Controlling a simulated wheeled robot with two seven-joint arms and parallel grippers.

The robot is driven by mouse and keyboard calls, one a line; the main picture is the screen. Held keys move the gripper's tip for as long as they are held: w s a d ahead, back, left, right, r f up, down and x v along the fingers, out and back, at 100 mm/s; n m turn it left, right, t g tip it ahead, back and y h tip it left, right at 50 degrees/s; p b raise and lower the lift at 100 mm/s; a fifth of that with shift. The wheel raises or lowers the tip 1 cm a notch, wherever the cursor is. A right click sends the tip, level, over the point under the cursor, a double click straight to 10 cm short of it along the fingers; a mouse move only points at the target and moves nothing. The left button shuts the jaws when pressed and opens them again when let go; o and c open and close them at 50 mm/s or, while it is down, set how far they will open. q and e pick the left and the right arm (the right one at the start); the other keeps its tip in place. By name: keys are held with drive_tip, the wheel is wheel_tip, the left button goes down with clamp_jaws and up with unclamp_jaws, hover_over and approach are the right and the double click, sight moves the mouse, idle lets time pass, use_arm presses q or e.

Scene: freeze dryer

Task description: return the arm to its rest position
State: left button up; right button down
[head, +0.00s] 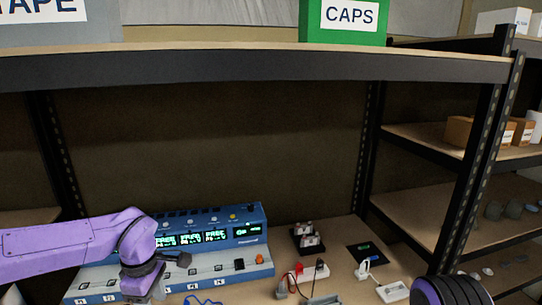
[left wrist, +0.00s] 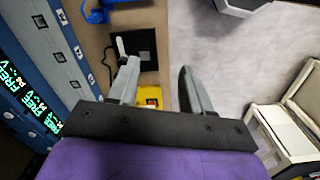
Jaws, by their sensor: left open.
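My left arm (head: 70,240) comes in purple from the left in the head view and bends down in front of a blue instrument (head: 205,225) with lit green displays. My left gripper (left wrist: 157,72) is open and empty in the left wrist view, its two grey fingers well apart. They point over the bench's edge, with the grey floor beyond. In the head view its fingertips are hard to make out. A dark rounded part with a purple edge, seemingly of my right arm, shows at the lower right. My right gripper is not in view.
A yellow object (left wrist: 150,96) and a black square plate (left wrist: 140,47) show near the left finger in the left wrist view. Small devices and cables (head: 310,270) lie right of the instrument. A shelf edge (head: 250,68) spans above, with a green CAPS box (head: 345,25).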

use_arm(q)
drive_tip(key=s+a+f+m+t+y, duration=0.1)
drive_tip(key=s+a+f+m+y, duration=0.2)
drive_tip(key=f, duration=0.7)
drive_tip(key=s+a+f+m+t+y, duration=0.1)
drive_tip(key=s+a+f+y, duration=0.1)
drive_tip(key=s+f+y, duration=0.5)
drive_tip(key=s+f+m+t+h, duration=0.1)
drive_tip(key=s+f+m+h, duration=0.2)
drive_tip(key=s+f, duration=0.4)
drive_tip(key=s+f+m+h, duration=0.3)
drive_tip(key=s+f+m, duration=0.15)
drive_tip(key=s, duration=0.55)
wheel_tip(320, 180, down, 11)
drive_tip(key=b, duration=1)
drive_tip(key=shift+s+d+h, duration=0.3)
drive_tip(key=shift+s+d, duration=0.1)
drive_tip(key=shift+s, duration=0.05)
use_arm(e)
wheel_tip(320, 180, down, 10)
use_arm(q)
drive_tip(key=shift+n, duration=0.25)
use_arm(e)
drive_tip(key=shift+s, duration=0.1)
